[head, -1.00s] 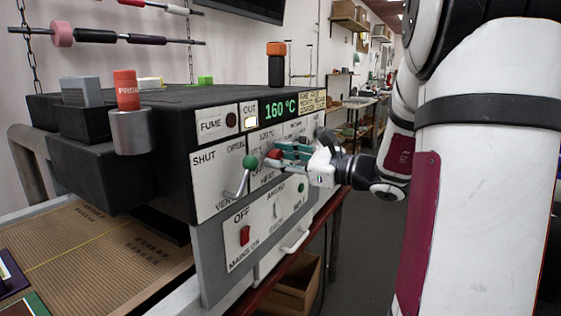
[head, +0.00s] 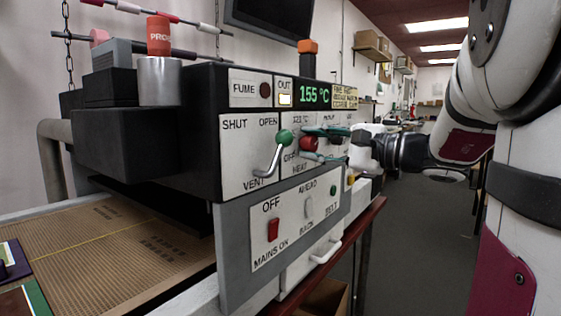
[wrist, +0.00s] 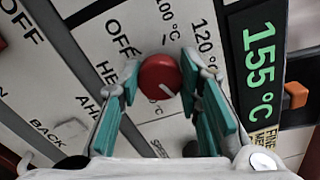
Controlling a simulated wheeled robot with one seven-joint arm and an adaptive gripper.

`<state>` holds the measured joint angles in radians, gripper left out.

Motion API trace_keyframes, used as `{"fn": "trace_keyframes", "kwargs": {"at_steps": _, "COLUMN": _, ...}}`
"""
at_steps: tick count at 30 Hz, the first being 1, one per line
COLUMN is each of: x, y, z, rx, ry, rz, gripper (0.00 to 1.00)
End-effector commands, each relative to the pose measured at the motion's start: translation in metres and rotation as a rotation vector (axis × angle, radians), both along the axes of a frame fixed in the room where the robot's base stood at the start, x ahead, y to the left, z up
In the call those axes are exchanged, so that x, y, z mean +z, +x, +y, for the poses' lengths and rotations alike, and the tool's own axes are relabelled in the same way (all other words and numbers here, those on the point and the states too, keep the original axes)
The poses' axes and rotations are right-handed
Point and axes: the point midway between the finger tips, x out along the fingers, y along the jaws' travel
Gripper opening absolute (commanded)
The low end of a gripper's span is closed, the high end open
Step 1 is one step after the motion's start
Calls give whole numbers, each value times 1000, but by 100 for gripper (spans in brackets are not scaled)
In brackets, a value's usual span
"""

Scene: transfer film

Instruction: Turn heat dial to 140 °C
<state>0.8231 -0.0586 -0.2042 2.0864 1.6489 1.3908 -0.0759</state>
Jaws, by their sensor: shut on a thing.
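The heat dial is a round red knob with a white pointer line. It sits between my fingertips in the wrist view (wrist: 159,77) and also shows in the head view (head: 308,144). My gripper (head: 322,145) reaches in from the right, its teal-padded fingers shut on the dial from both sides. OFF, 100 °C and 120 °C marks show around the dial; other marks are hidden by the fingers. The green display reads 155 °C in the head view (head: 314,94) and in the wrist view (wrist: 260,70).
A vent lever with a green knob (head: 284,137) stands just left of the dial. Below are a red mains switch (head: 273,230), a belt panel and a white handle (head: 326,252). An orange-topped black post (head: 308,57) rises above the display. The aisle floor (head: 420,240) is clear.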

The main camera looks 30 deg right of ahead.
Motion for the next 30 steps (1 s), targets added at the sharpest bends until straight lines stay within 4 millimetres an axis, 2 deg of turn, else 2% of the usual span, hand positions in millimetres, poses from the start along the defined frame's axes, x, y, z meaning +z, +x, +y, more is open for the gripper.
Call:
{"fn": "trace_keyframes", "kwargs": {"at_steps": 9, "x": -2, "y": 0, "z": 0, "rx": 1, "ry": -105, "rz": -35, "gripper": 4}}
{"fn": "trace_keyframes", "kwargs": {"at_steps": 25, "x": -2, "y": 0, "z": 0, "rx": 1, "ry": -122, "rz": -41, "gripper": 4}}
{"fn": "trace_keyframes", "kwargs": {"at_steps": 26, "x": -2, "y": 0, "z": 0, "rx": 1, "ry": -122, "rz": -41, "gripper": 39}}
{"fn": "trace_keyframes", "kwargs": {"at_steps": 27, "x": -1, "y": 0, "z": 0, "rx": 1, "ry": -121, "rz": -41, "gripper": 48}}
{"fn": "trace_keyframes", "kwargs": {"at_steps": 28, "x": -1, "y": 0, "z": 0, "rx": 1, "ry": -122, "rz": -41, "gripper": 52}}
{"fn": "trace_keyframes", "kwargs": {"at_steps": 30, "x": -1, "y": 0, "z": 0, "rx": 1, "ry": -122, "rz": -41, "gripper": 52}}
